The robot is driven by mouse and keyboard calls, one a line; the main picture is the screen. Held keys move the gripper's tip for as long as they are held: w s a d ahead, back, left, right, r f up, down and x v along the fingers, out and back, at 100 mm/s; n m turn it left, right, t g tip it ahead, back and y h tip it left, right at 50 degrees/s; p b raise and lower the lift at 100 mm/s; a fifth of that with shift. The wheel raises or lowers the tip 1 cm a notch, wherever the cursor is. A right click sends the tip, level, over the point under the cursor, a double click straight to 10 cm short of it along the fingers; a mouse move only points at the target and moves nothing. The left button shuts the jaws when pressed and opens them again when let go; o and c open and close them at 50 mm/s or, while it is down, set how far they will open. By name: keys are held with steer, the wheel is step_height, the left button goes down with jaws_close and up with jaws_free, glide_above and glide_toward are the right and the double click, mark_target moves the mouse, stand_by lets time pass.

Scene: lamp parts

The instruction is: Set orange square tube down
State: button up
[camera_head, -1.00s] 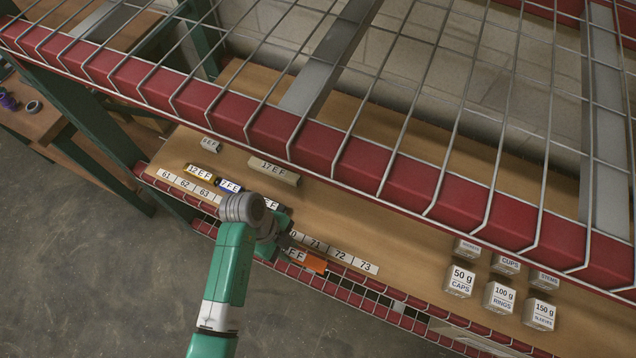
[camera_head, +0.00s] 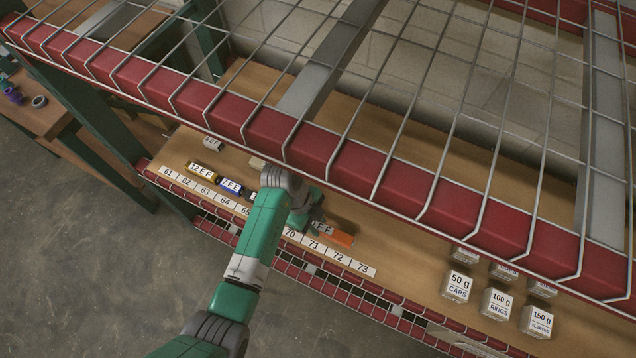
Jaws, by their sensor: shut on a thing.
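The orange square tube (camera_head: 341,238) is by the shelf's front part, just behind the number labels 71 and 72. A white label ending in "F" shows at its left end. My gripper (camera_head: 318,226) is shut on the tube near that labelled end; the fingers are small and partly hidden by my green arm. I cannot tell whether the tube touches the wooden shelf (camera_head: 400,258).
A number strip (camera_head: 338,256) runs along the shelf's front edge. Yellow (camera_head: 199,172) and blue (camera_head: 230,186) labelled tubes lie at left. White boxes such as the 50 g caps box (camera_head: 457,286) stand at right. A red-edged wire shelf (camera_head: 335,160) hangs above.

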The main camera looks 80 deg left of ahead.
mark_target(318, 225)
steer(key=shift+w+a+f, duration=0.1)
steer(key=shift+w+a, duration=0.1)
steer(key=shift+w, duration=0.05)
step_height(318, 225, down, 3)
steer(key=shift+w+a+b, duration=0.1)
steer(key=shift+a+b, duration=0.05)
steer(key=shift+b, duration=0.5)
steer(key=shift+f, duration=0.2)
steer(key=shift+f, duration=0.2)
steer(key=o, duration=1.1)
steer(key=shift+r, duration=0.1)
steer(key=shift+c, duration=0.2)
steer(key=p+v, duration=0.3)
steer(key=v, duration=0.9)
steer(key=shift+r, duration=0.15)
